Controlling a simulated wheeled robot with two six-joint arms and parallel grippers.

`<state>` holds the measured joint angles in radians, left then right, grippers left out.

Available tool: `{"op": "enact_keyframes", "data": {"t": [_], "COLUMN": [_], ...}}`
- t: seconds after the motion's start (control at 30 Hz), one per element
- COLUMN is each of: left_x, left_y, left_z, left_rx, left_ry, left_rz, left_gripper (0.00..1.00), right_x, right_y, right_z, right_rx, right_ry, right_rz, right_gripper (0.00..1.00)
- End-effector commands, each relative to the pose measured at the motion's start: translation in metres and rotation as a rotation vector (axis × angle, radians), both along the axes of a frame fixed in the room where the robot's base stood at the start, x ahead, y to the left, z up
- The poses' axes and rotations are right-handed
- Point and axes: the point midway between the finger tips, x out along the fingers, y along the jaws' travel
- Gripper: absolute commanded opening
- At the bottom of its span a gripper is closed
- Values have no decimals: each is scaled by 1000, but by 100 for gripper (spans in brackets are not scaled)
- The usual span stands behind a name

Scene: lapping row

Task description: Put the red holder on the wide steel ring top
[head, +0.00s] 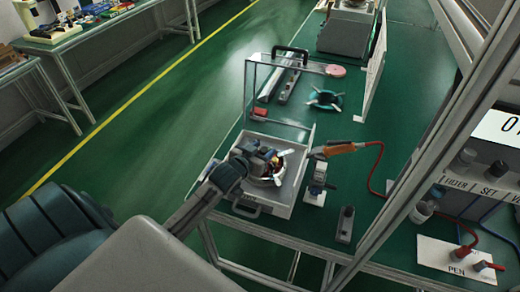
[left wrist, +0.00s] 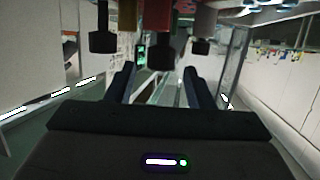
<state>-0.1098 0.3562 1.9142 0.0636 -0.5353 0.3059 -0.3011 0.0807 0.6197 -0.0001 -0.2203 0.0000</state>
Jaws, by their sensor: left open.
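In the left wrist view, which looks upside down, a dark red holder (left wrist: 160,14) shows at top centre with a black knob. The knob lies roughly in line with the gap between the spread fingers of my left gripper (left wrist: 160,88), which is open and empty. In the head view my left gripper (head: 262,158) is over the square pale tray on the bench and hides much of what is there. A ringed rotating part with white arms (head: 284,154) shows beside it. I cannot make out the wide steel ring for certain. My right gripper is out of view.
A yellowish holder (left wrist: 127,14) and a pale grey one (left wrist: 204,22) flank the red one closely. The tray (head: 248,190) sits near the bench edge. An orange-handled tool (head: 338,148), a small stand (head: 318,178) and frame posts are to the right.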

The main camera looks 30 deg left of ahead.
Motion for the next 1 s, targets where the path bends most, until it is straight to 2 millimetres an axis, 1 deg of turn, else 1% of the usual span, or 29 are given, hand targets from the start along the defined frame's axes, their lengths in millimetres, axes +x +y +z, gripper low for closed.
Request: {"op": "enact_keyframes", "data": {"t": [0.07, 0.17, 0.2, 0.27, 0.5, 0.6, 0.7, 0.83, 1.0], "left_x": [0, 0, -8, -20, -72, -89, -101, -111, -115], "left_y": [0, 0, 0, 0, -2, -4, -3, -4, -4], "left_z": [4, 16, 13, 15, 31, 37, 42, 46, 48], "left_rx": [0, 1, 2, 3, 5, 3, 3, 3, -1], "left_ry": [-1, -3, 1, 1, 2, 2, 2, 1, 0], "left_rz": [0, -1, -1, -2, -3, -3, -2, -1, 0], "left_gripper": [48, 48, 48, 48, 48, 48, 48, 48, 48], "right_x": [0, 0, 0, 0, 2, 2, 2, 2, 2], "right_y": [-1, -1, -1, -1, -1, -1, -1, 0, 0], "right_z": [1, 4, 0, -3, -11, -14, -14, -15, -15], "right_rx": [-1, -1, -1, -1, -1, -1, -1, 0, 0], "right_ry": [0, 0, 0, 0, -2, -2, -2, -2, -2], "right_rz": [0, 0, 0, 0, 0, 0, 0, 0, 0], "right_gripper": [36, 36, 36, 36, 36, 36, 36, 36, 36]}}
